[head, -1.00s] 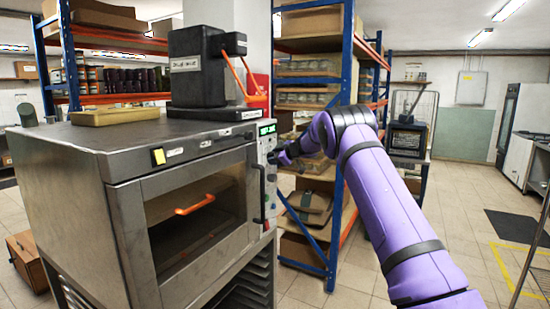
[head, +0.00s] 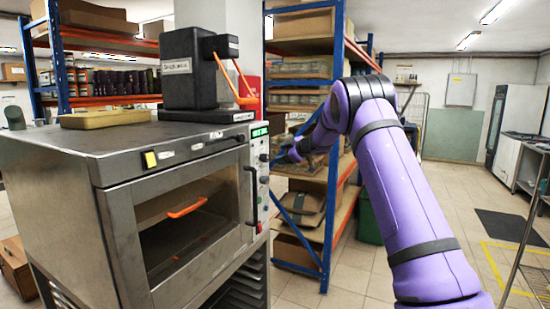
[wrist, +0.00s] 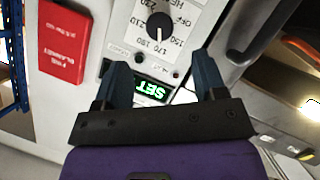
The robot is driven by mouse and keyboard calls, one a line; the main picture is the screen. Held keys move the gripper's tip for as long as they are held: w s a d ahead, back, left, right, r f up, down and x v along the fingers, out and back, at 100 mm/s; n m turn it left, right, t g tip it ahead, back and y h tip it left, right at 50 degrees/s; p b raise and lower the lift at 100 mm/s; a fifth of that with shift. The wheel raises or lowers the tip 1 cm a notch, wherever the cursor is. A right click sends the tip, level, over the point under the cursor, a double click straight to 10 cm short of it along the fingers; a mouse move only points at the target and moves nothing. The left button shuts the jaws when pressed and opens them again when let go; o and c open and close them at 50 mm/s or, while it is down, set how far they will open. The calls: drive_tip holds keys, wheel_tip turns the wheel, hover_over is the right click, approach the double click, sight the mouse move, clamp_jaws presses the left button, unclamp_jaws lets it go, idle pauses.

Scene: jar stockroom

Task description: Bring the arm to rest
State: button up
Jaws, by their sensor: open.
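My purple arm reaches up from the lower right of the head view and bends at a dark joint near the middle. My gripper (head: 292,153) is at its end, just right of the oven's control panel (head: 259,180). In the wrist view my gripper (wrist: 162,72) has its two dark blue fingers spread wide with nothing between them. Beyond them, upside down, are a black dial (wrist: 160,27) and a green lit display reading SET (wrist: 152,88). Whether the fingertips touch the panel is hard to tell, but a gap seems to show in the head view.
The steel oven (head: 75,200) fills the left, its glass door shut, with a black machine (head: 190,75) on top. A dark door handle (wrist: 232,72) is close by my right finger. A blue-and-orange shelf rack (head: 335,150) stands behind my gripper. Open floor lies right.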

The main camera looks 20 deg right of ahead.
drive_tip(key=shift+v, duration=0.75)
drive_tip(key=s+a+r+m+t+h, duration=0.1)
drive_tip(key=s+r+m+h, duration=0.25)
drive_tip(key=r, duration=0.35)
drive_tip(key=s+a+r+m+t+h, duration=0.1)
drive_tip(key=s+r+m+t+h, duration=0.1)
drive_tip(key=s+r, duration=0.4)
drive_tip(key=s+a+r+m+g+h, duration=0.25)
drive_tip(key=s+r+m, duration=0.2)
drive_tip(key=s, duration=0.65)
drive_tip(key=s+a+f+g, duration=0.2)
drive_tip(key=s+a+f, duration=0.2)
drive_tip(key=s, duration=0.9)
drive_tip(key=s+a+f+m+g+y, duration=0.1)
drive_tip(key=s+a+f+g, duration=0.2)
drive_tip(key=s, duration=1.1)
drive_tip(key=s+a+f+m+g+y, duration=0.1)
drive_tip(key=s+a+f+g, duration=0.2)
drive_tip(key=s, duration=1)
drive_tip(key=a+f, duration=0.2)
drive_tip(key=a, duration=0.1)
drive_tip(key=shift+s+f, duration=0.3)
drive_tip(key=shift+s, duration=0.1)
